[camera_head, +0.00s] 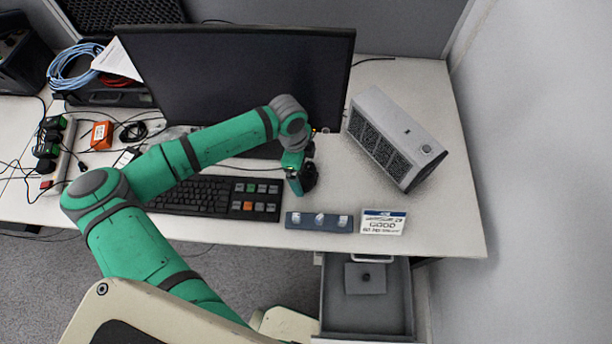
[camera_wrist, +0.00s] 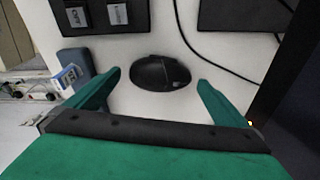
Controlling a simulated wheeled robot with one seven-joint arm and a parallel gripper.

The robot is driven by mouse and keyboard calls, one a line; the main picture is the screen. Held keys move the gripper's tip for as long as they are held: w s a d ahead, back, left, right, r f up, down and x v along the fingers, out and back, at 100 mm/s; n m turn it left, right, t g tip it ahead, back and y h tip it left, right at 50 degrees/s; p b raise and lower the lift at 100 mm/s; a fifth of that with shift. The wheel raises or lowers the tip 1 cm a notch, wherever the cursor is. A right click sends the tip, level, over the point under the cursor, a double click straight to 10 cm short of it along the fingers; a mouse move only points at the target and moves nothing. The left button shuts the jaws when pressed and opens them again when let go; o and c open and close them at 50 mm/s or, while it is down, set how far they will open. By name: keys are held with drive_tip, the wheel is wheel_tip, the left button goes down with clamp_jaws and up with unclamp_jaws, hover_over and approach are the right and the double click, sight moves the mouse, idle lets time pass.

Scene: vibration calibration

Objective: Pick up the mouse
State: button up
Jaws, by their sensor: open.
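The black mouse (camera_wrist: 160,73) lies on the white desk in the wrist view, just beyond and between the fingertips of my gripper (camera_wrist: 159,78). My gripper's green fingers are spread apart with nothing held between them. In the head view my gripper (camera_head: 295,180) points down at the desk to the right of the keyboard. The mouse (camera_head: 309,176) shows there as a dark shape beside the gripper, partly hidden by it. I cannot tell the exact height of the fingers above the desk.
The black keyboard (camera_head: 205,196) lies left of the gripper, and a monitor (camera_head: 235,75) stands behind. A grey vented box (camera_head: 393,138) stands at right. A blue strip (camera_head: 319,221) and a sign card (camera_head: 383,221) lie near the front edge, above an open drawer (camera_head: 366,312).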

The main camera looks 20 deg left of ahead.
drive_tip(key=shift+w+d+f, duration=0.1)
drive_tip(key=shift+d+f, duration=0.1)
drive_tip(key=shift+f, duration=0.9)
drive_tip(key=c, duration=1)
drive_tip(key=shift+r, duration=0.1)
